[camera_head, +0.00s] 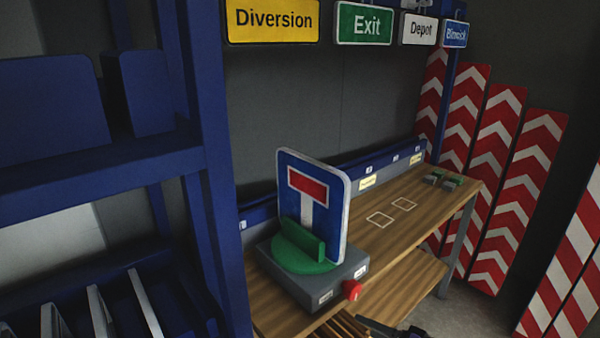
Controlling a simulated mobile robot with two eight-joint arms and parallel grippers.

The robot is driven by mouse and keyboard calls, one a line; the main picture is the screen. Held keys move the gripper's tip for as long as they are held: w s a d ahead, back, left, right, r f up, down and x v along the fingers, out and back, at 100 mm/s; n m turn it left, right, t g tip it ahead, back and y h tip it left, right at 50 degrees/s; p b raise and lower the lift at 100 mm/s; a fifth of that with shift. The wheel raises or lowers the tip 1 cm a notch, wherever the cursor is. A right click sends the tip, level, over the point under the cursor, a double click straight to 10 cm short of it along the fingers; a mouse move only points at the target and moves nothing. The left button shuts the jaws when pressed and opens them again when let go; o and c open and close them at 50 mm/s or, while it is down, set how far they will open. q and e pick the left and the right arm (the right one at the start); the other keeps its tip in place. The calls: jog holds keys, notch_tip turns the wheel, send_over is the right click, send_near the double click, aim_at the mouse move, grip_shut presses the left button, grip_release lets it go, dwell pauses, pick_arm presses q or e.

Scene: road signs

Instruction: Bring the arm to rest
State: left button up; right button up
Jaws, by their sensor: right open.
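My right gripper (392,327) shows only in part at the bottom edge of the head view, dark against the floor and the lower shelf. It is open, and I see nothing between its fingers. It is in front of the wooden bench (408,232), below the grey base (318,288) with a red knob (351,290). A blue dead-end sign (335,220) with a red bar stands upright in the green holder (300,262) on that base. My left gripper is not in view.
A blue rack (215,150) stands at the left. Signs hang above the bench, among them a yellow Diversion sign (272,20) and a green Exit sign (364,24). Red and white chevron boards (505,190) lean at the right. The bench's middle, with white outlines, is clear.

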jog(key=s+a+r+n+g+h+p, duration=0.15)
jog(key=s+a+g+h+p, duration=0.35)
jog(key=s, duration=0.6)
jog(key=s+d+r+n+h+p, duration=0.1)
jog(key=s+d+n+h+p, duration=0.1)
jog(key=s, duration=0.9)
jog(key=shift+s+d+n+h, duration=0.4)
jog(key=shift+d+h, duration=0.3)
jog(key=shift+h, duration=0.5)
